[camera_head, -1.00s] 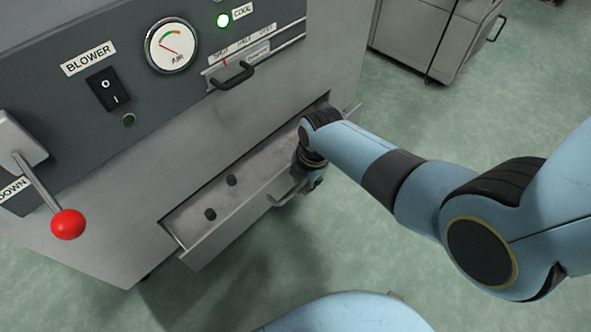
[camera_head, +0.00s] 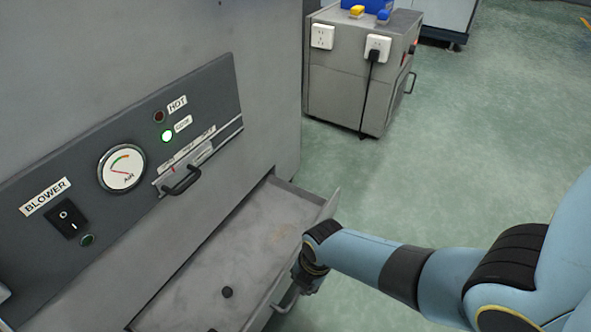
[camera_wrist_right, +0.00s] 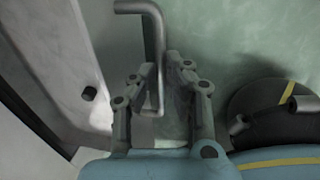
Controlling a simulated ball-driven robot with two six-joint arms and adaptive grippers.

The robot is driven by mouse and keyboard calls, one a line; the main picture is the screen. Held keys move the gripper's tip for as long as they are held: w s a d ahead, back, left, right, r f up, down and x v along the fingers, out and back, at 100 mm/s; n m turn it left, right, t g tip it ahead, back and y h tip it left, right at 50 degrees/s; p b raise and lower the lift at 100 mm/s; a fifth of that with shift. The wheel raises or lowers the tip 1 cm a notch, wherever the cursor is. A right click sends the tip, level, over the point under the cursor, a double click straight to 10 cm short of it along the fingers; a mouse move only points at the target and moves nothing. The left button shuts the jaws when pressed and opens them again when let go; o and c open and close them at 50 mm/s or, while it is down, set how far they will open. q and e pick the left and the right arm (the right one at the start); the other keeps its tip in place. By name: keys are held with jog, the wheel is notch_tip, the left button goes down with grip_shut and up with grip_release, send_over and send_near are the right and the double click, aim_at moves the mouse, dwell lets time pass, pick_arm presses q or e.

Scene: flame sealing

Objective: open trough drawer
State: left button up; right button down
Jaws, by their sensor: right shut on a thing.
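The grey trough drawer (camera_head: 240,240) is pulled well out of the cabinet's lower front, and its open inside shows. A small dark lump (camera_head: 227,292) lies in it. The metal handle (camera_head: 288,298) is on the drawer's outer face. My right gripper (camera_head: 308,286) is at the handle, with its fingers mostly hidden by the wrist in the head view. In the right wrist view, the right gripper's fingers (camera_wrist_right: 161,88) are shut on the bent bar of the handle (camera_wrist_right: 152,28), beside the drawer's grey wall (camera_wrist_right: 98,50). My left gripper is not in view.
A grey box with sockets (camera_head: 350,85) stands behind. The green floor to the right is clear.

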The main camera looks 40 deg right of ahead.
jog(key=shift+s, duration=0.15)
jog(key=c, duration=1.4)
grip_release()
jog(key=shift+r, duration=0.1)
jog(key=r, duration=0.4)
jog(key=s+r, duration=0.1)
jog(key=r, duration=0.2)
jog(key=s+r, duration=0.1)
jog(key=r, duration=0.3)
jog(key=shift+d+r, duration=0.3)
jog(key=shift+d, duration=0.1)
